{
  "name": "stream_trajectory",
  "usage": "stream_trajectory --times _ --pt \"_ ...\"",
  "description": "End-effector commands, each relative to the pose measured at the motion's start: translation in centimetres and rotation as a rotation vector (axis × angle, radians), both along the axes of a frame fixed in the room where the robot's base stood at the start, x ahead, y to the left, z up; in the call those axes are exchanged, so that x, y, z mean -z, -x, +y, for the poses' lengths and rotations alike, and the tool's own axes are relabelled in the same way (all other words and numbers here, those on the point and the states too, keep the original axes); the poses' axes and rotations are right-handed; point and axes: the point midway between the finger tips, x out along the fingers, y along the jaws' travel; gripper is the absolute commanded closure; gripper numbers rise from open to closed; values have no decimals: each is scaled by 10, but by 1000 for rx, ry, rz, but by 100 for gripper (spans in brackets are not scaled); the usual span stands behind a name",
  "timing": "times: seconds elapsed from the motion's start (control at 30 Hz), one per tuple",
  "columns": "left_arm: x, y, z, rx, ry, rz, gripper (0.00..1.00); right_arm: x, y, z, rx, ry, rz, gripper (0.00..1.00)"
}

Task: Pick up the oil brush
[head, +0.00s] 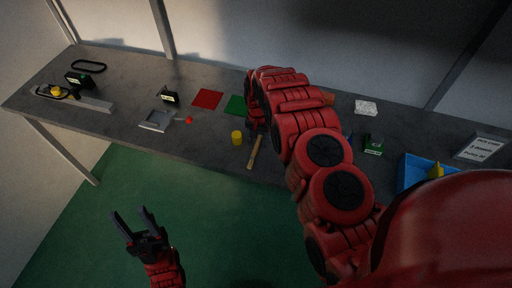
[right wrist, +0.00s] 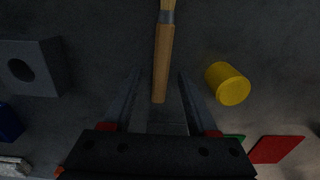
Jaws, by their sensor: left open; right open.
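The oil brush lies on the grey bench, its wooden handle (head: 254,152) pointing to the front edge in the head view. In the right wrist view its handle (right wrist: 163,62) runs up to a metal collar and pale bristles, which are cut off at the top edge. My right gripper (right wrist: 159,74) is open, its fingers on either side of the handle's end and apart from it. In the head view my right gripper (head: 257,124) is partly hidden by its own arm. My left gripper (head: 133,222) is open and empty, over the green floor in front of the bench.
A yellow cylinder (right wrist: 228,84) stands close beside the brush. A grey block with a hole (right wrist: 30,68) is on the other side. Red (head: 207,98) and green (head: 236,105) squares lie behind. A blue bin (head: 412,174) is at the right.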

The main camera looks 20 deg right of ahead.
Motion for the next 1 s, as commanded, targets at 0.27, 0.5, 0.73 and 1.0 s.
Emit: stream_trajectory --times 0.27,0.5,0.73,1.0 --pt "0 0 0 0 0 0 50 0 0 0 0 0 0 74" --pt "0 0 0 0 0 0 50 0 0 0 0 0 0 100" --pt "0 0 0 0 0 0 50 0 0 0 0 0 0 100" --pt "2 0 0 0 0 0 50 -3 -2 -1 0 0 -2 100"
